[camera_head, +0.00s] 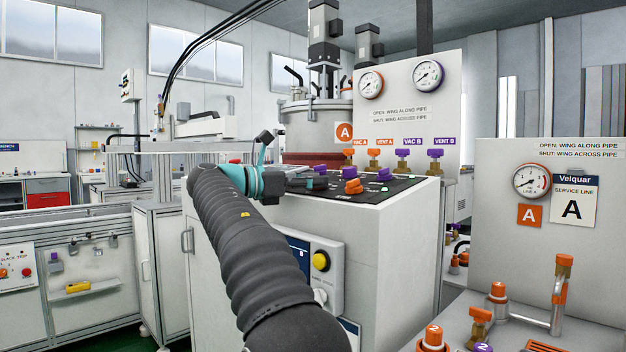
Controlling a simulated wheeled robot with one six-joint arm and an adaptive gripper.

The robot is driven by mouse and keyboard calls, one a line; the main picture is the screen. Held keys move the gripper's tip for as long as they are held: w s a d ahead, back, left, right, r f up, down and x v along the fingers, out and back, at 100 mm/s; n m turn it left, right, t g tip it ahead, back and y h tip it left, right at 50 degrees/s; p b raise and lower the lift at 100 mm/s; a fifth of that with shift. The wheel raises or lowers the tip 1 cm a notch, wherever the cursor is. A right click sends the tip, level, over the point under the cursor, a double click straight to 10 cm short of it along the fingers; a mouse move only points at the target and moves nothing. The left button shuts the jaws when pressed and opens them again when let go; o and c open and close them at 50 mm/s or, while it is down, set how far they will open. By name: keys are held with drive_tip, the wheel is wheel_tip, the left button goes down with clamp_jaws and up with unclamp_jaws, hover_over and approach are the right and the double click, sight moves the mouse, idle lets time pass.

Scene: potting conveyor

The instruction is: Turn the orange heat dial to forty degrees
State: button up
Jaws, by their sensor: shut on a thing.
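The console's dark sloping top (412,188) carries several knobs. An orange dial (352,186) stands up from it near the middle, with purple knobs close by. I cannot read any scale or degree marks at this size. My gripper (314,182) is low over the left part of this top, just left of the orange dial. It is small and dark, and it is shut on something. My wrist partly covers the spot, so what sits between the fingers cannot be made out.
A white panel (460,100) with two gauges and a row of orange and purple valves rises behind the console. A grey tank (313,115) stands behind it. A service-line board (490,225) and orange-capped pipes (497,292) are at the right.

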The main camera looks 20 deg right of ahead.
drive_tip(key=shift+m+g, duration=0.7)
drive_tip(key=shift+g, duration=0.4)
drive_tip(key=o, duration=1.1)
drive_tip(key=shift+o, duration=0.2)
drive_tip(key=shift+w+a, duration=0.1)
drive_tip(key=a, duration=0.7)
drive_tip(key=shift+w, duration=0.2)
drive_tip(key=shift+a, duration=0.1)
